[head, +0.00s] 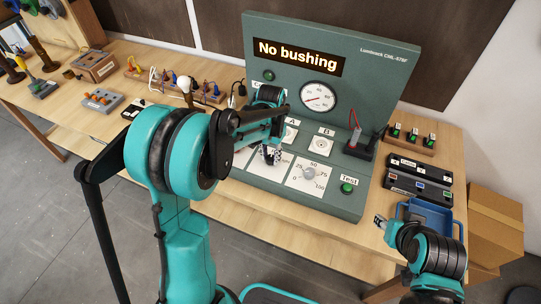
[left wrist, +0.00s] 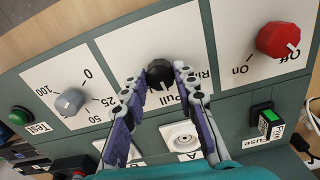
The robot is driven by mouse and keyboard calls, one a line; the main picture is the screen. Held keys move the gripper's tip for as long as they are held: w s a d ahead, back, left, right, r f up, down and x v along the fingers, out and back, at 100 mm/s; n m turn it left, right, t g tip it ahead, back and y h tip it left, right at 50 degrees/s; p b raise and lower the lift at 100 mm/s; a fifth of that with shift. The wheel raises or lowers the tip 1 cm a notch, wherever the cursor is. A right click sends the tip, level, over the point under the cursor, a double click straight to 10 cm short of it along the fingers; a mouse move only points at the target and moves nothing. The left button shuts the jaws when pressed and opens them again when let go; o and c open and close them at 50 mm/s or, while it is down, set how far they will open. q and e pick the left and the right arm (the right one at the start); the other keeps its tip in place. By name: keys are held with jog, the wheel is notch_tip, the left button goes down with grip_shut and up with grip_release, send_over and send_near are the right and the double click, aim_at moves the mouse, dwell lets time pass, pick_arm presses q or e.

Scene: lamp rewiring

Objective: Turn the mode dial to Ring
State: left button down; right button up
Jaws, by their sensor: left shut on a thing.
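The black mode dial (left wrist: 159,72) sits on a white plate (left wrist: 132,48) in the left wrist view, which shows the panel roughly upside down. My left gripper (left wrist: 158,82) has its purple-padded fingers on either side of the dial and is shut on it. Parts of the labels "Ri" and "Pull" show beside the dial; the rest is hidden by the fingers. The dial's pointer cannot be made out. In the head view the left gripper (head: 270,154) covers the dial. My right gripper (head: 381,220) is at the lower right, away from the panel; its fingers are too small to read.
The green test panel (head: 375,75) shows "No bushing" on its display (head: 297,57). A grey 0–100 knob (left wrist: 70,101) and a red On/Off knob (left wrist: 278,40) flank the dial. A blue tray (head: 428,212) stands right of the panel. Lamp parts crowd the table's left side.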

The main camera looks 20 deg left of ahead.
aim_at(271, 158)
pick_arm(q)
jog(key=n, duration=0.5)
jog(key=shift+n, duration=0.3)
jog(key=n, duration=0.4)
jog(key=shift+n+b, duration=0.3)
jog(key=shift+n, duration=0.4)
jog(key=c, duration=1.2)
grip_release()
notch_tip(271, 158, up, 12)
